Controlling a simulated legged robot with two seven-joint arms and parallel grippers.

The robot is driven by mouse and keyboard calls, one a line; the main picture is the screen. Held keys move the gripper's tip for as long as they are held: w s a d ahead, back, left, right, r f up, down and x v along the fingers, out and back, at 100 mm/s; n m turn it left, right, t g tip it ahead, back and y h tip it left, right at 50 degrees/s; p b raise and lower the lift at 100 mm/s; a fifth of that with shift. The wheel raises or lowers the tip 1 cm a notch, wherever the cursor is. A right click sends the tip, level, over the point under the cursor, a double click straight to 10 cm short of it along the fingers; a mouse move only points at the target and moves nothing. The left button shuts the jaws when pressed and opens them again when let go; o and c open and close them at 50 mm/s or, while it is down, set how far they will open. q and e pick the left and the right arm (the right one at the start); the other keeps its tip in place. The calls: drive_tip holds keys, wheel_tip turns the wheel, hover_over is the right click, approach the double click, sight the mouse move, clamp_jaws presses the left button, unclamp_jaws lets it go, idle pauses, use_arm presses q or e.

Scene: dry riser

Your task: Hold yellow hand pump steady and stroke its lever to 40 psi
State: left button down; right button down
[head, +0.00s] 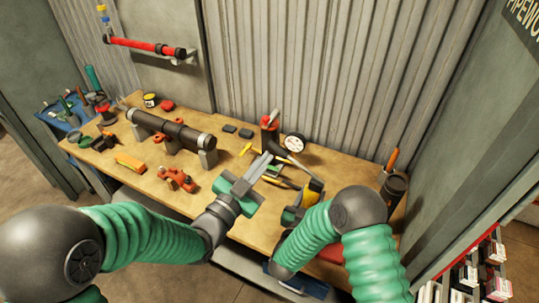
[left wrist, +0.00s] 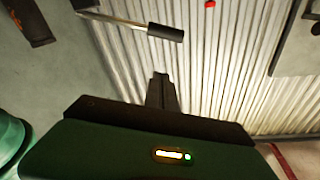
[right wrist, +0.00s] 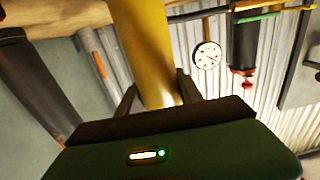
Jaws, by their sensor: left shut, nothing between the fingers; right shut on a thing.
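The yellow hand pump (head: 307,197) stands at the front right of the bench, partly hidden by my right arm. My right gripper (right wrist: 157,85) is shut on its yellow body (right wrist: 143,40), which fills the space between the fingers. A grey lever rod with a black grip (head: 316,185) shows above the pump; the grip also shows in the left wrist view (left wrist: 165,32). My left gripper (head: 267,158) is shut and empty, left of the lever and apart from it. A round white gauge (head: 294,143) stands behind; it also shows in the right wrist view (right wrist: 207,55), too small to read.
A black cylinder with a red top (head: 268,134) stands beside the gauge. A dark pipe (head: 172,128) on supports lies left of my left gripper, with red fittings (head: 176,179) in front. A dark cup (head: 393,187) stands at the right end. A corrugated wall (head: 320,70) rises behind.

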use_arm(q)
drive_tip(key=r, duration=0.1)
hover_over(296, 162)
drive_tip(key=w+a, duration=0.1)
drive_tip(key=a, duration=0.3)
drive_tip(key=f, duration=0.1)
drive_tip(key=a+f, duration=0.1)
drive_tip(key=f, duration=0.1)
drive_tip(key=shift+w+a+f, duration=0.15)
drive_tip(key=shift+a+f, duration=0.1)
